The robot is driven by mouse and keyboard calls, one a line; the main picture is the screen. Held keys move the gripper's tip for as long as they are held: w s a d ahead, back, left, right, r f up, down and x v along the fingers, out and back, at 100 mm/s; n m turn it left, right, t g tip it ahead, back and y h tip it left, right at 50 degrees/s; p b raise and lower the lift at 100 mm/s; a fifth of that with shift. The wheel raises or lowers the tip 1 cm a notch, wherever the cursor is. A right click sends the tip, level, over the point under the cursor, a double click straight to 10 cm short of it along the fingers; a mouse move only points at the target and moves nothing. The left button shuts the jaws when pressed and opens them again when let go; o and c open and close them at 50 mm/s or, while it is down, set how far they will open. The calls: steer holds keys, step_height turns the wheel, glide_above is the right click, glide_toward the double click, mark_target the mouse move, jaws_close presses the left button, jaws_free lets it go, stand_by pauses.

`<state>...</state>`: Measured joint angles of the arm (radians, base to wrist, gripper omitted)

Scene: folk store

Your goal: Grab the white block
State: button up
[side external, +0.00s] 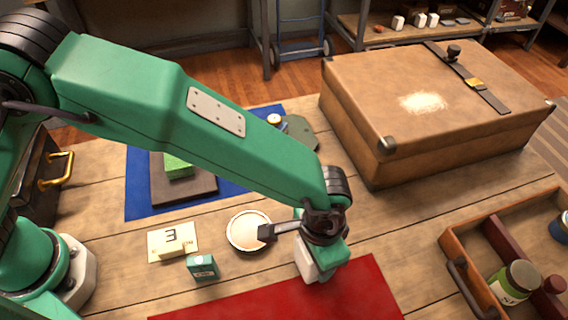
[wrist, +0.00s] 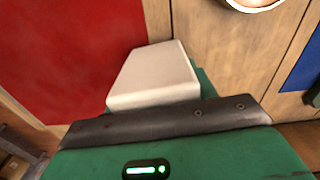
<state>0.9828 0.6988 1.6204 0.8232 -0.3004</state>
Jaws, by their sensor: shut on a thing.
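The white block (side external: 308,262) stands at the far edge of the red mat, under the end of my arm in the side external view. In the wrist view the white block (wrist: 153,77) shows just beyond the dark edge of my gripper. My gripper (side external: 318,250) is shut on the white block, and its body hides part of the block. The fingertips are mostly hidden in both views. I cannot tell whether the block touches the table.
A round dish (side external: 249,231), a small green box (side external: 202,267) and a card (side external: 173,242) lie left of my gripper. A brown suitcase (side external: 430,110) stands behind right. A wooden tray (side external: 462,262) with jars is at right. The red mat (side external: 300,300) is clear in front.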

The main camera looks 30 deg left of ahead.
step_height(320, 180, up, 9)
steer(key=shift+r, duration=0.2)
stand_by(0.3)
steer(key=shift+d, duration=0.15)
stand_by(0.4)
